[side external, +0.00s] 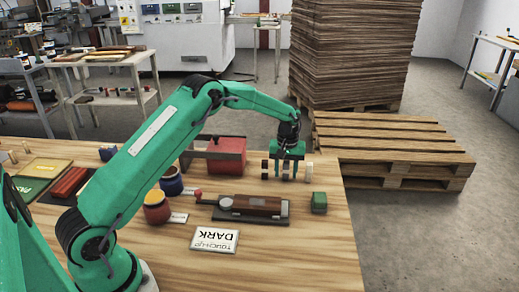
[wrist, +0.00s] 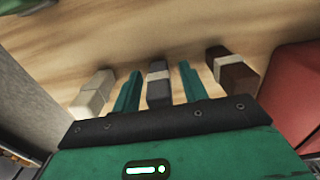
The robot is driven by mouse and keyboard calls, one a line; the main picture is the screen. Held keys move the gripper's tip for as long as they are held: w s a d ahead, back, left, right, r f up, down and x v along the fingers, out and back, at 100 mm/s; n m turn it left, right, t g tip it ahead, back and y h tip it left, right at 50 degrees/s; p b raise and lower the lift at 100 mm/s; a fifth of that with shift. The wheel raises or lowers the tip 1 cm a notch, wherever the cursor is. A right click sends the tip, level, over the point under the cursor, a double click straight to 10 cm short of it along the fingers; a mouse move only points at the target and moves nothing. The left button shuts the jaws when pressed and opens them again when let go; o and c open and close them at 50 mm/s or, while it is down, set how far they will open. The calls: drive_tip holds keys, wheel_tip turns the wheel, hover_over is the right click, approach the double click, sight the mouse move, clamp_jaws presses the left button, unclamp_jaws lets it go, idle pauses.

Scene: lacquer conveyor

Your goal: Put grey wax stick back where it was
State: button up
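The grey wax stick (wrist: 158,84) stands between the two fingers of my gripper (wrist: 158,88) in the wrist view. A narrow gap shows on each side of it, so the fingers are open around it and not closed on it. A white stick (wrist: 93,92) is outside the left finger and a brown stick (wrist: 231,70) is outside the right finger. In the side view my gripper (side external: 287,165) is low over the row of sticks near the table's far edge, with the white stick (side external: 309,169) at the right end. The sticks' lower ends are hard to make out.
A red box (side external: 230,152) stands left of the sticks. A green block (side external: 319,202) and a grey fixture with a brown wood piece (side external: 256,205) lie nearer. Bare wood is at front right.

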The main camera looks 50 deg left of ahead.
sight(287, 162)
drive_tip(key=shift+r, duration=0.15)
wheel_tip(287, 162, up, 11)
drive_tip(key=shift+r, duration=0.55)
idle(0.7)
